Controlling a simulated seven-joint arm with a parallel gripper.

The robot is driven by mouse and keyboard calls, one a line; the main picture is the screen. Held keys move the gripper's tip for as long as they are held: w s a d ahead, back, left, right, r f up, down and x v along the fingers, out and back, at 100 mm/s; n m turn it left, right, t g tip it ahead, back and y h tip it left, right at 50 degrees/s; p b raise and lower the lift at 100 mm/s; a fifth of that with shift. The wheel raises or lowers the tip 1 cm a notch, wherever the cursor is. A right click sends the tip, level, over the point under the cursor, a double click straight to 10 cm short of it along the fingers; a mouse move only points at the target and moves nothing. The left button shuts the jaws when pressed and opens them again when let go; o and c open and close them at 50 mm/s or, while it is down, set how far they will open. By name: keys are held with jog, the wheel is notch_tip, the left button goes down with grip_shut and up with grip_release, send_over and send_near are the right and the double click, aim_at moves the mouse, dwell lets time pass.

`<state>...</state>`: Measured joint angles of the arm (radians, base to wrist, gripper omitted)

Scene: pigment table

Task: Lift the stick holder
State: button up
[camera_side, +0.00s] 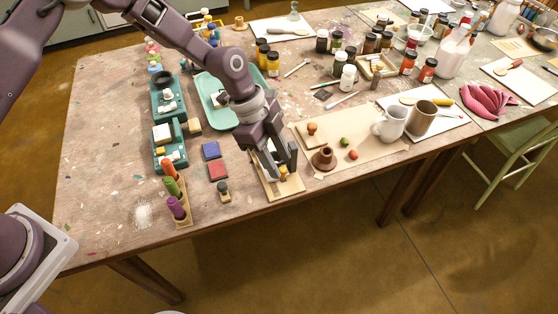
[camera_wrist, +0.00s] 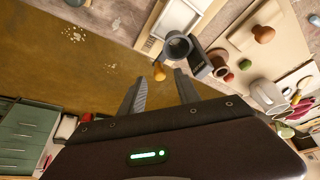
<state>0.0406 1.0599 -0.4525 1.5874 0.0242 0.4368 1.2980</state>
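The stick holder (camera_side: 185,220) is a small wooden rack at the table's front left. It bears upright orange, green and purple sticks (camera_side: 174,187). I cannot make it out in the wrist view. My gripper (camera_side: 281,168) is right of it, low over a shallow wooden tray (camera_side: 293,186) at the front edge. In the wrist view my gripper (camera_wrist: 160,88) has its fingers apart, with nothing clearly between them. A small yellow-orange knob (camera_wrist: 159,72) shows just past the fingertips; whether it touches them I cannot tell.
Between holder and gripper lie a red block (camera_side: 217,170), a blue block (camera_side: 211,150) and a small dark-topped stamp (camera_side: 223,191). Teal trays (camera_side: 157,160) stand behind the holder. A brown pot (camera_side: 323,158) is right of the gripper. The table's front left corner is mostly clear.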

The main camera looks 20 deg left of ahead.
jog(key=shift+d+f, duration=0.25)
jog(key=shift+f, duration=0.3)
grip_shut()
dwell(1.0)
